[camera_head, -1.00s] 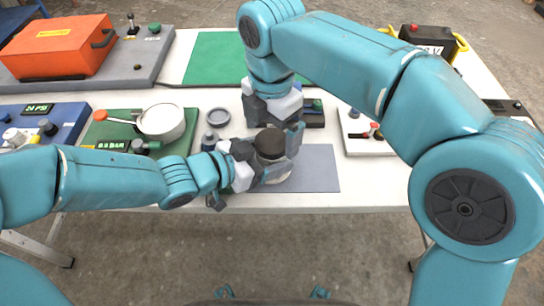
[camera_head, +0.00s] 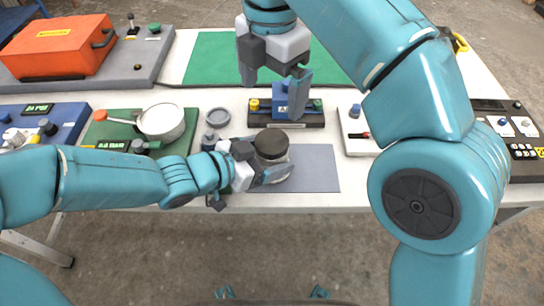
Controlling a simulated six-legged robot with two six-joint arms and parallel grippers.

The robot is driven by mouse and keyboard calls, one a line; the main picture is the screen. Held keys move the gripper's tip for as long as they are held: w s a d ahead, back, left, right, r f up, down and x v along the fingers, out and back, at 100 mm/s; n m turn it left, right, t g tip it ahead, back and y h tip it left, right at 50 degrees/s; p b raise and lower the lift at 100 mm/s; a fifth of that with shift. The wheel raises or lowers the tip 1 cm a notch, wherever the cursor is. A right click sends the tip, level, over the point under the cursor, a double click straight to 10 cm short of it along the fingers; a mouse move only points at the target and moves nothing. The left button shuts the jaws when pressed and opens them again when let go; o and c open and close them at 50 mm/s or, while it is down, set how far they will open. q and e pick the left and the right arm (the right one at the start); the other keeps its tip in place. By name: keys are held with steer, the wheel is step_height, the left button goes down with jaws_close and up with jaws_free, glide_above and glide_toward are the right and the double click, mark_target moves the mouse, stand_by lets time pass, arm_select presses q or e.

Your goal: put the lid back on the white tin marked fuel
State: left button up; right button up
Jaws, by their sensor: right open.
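The white tin (camera_head: 283,176) stands on the grey mat, with its dark lid (camera_head: 271,143) on top. No marking is readable, and I cannot tell whether the lid is fully seated. My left gripper (camera_head: 268,172) is at the tin's left side, a finger across its front; it appears closed around the tin's body, and the far finger is hidden. My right gripper (camera_head: 272,95) is open and empty, above and behind the tin, fingers pointing down in front of a small blue device.
The blue device (camera_head: 287,102) sits behind the grey mat (camera_head: 318,165). A grey ring-shaped dish (camera_head: 218,117) and small dark bottle (camera_head: 208,141) are left of the tin. A round white pot (camera_head: 162,122) is farther left. A white switch box (camera_head: 358,140) stands right.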

arm_select(q)
steer(key=shift+o, duration=1)
steer(key=p+v, duration=0.2)
steer(key=v, duration=0.3)
steer(key=p+v, duration=0.2)
steer(key=v, duration=0.4)
steer(key=shift+r, duration=0.25)
steer(key=shift+s+a+f+b, duration=0.1)
steer(key=shift+s+a+b, duration=0.3)
steer(key=shift+b, duration=0.4)
steer(key=v, duration=0.4)
steer(key=shift+r, duration=0.2)
steer(key=shift+s, duration=0.1)
